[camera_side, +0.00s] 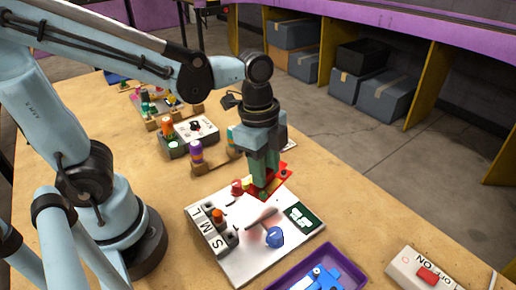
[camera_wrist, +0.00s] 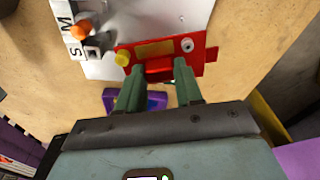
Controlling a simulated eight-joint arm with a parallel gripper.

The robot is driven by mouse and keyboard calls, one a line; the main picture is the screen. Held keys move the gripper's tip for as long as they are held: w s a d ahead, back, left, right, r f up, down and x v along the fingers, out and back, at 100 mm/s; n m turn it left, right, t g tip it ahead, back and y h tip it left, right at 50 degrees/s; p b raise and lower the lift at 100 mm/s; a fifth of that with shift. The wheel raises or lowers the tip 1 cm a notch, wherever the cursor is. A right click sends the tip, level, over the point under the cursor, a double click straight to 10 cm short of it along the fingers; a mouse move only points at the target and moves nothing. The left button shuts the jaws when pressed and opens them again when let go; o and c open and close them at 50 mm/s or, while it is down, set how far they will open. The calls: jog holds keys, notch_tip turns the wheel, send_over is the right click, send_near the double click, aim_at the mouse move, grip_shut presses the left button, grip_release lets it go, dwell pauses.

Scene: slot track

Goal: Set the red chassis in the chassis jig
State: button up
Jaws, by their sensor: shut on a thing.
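My gripper (camera_side: 264,180) points down over the back edge of the white board and is shut on the red chassis (camera_side: 283,180). In the wrist view, my gripper (camera_wrist: 158,72) has its two green fingers on either side of a raised red block on the red chassis (camera_wrist: 198,57). The red piece is flat, with a yellow knob at one end and a grey round part at the other. My fingers hide part of it. I cannot tell whether it touches the board, and I cannot make out the chassis jig for certain.
The white board (camera_side: 239,264) carries S, M, L blocks (camera_side: 212,232), an orange peg (camera_side: 218,215), a blue knob (camera_side: 274,237) and a green sign (camera_side: 300,216). A purple tray (camera_side: 285,279) holds a blue piece. A switch box (camera_side: 428,275) stands front right. Several fixtures stand behind.

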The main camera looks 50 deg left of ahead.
aim_at(250, 183)
jog(key=s+m, duration=0.1)
jog(key=s+a+f+m, duration=0.1)
jog(key=m, duration=0.1)
jog(key=shift+s+a+f, duration=0.1)
jog(key=shift+s+a, duration=0.1)
jog(key=shift+s, duration=0.2)
jog(key=shift+f, duration=2.35)
jog(key=shift+f, duration=0.95)
jog(key=o, duration=1.2)
